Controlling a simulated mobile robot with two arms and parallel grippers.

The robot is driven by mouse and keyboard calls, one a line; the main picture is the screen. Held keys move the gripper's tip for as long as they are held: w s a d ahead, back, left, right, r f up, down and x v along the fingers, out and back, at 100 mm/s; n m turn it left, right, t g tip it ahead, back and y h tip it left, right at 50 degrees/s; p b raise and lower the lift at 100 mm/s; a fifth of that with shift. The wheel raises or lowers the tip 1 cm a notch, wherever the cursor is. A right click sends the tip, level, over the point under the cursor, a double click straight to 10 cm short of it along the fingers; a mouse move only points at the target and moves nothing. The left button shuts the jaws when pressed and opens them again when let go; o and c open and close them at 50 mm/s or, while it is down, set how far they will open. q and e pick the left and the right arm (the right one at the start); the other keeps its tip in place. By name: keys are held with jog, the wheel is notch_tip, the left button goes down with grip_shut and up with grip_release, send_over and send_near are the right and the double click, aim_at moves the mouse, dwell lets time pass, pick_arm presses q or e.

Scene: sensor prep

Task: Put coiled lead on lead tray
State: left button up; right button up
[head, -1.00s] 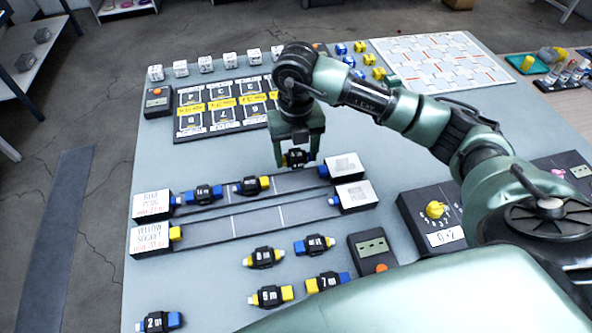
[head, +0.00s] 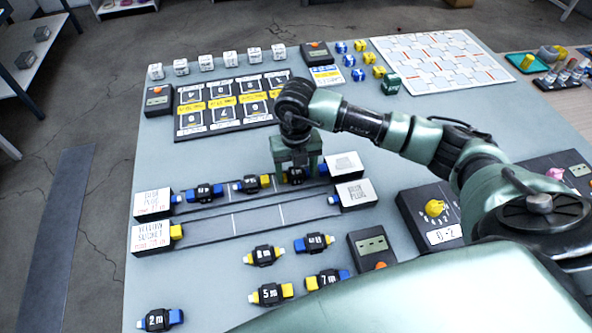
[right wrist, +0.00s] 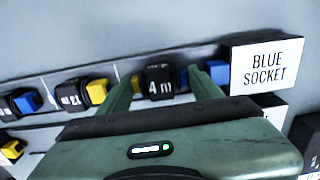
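My right gripper (head: 296,178) is shut on a black coiled lead marked 4 m (right wrist: 158,84), at the right part of the upper lead tray (head: 228,200). The lead shows a yellow end and a blue end between the fingers in the right wrist view. It is down at the tray surface, as far as I can tell, close to the BLUE SOCKET block (right wrist: 266,66). Two other coiled leads (head: 204,193) and (head: 252,184) lie in line to its left on the same tray. The lower tray (head: 258,220) holds no lead. My left gripper is not in view.
Several loose coiled leads (head: 264,255) lie on the table in front of the trays. A small tester box (head: 372,249) and a yellow-knob box (head: 428,215) stand to the right. A card board (head: 225,121) and white cubes (head: 229,58) are behind.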

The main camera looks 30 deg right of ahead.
aim_at(296, 171)
jog(key=o, duration=0.3)
jog(key=shift+r, duration=0.15)
notch_tip(296, 171, up, 12)
jog(key=shift+b, duration=0.75)
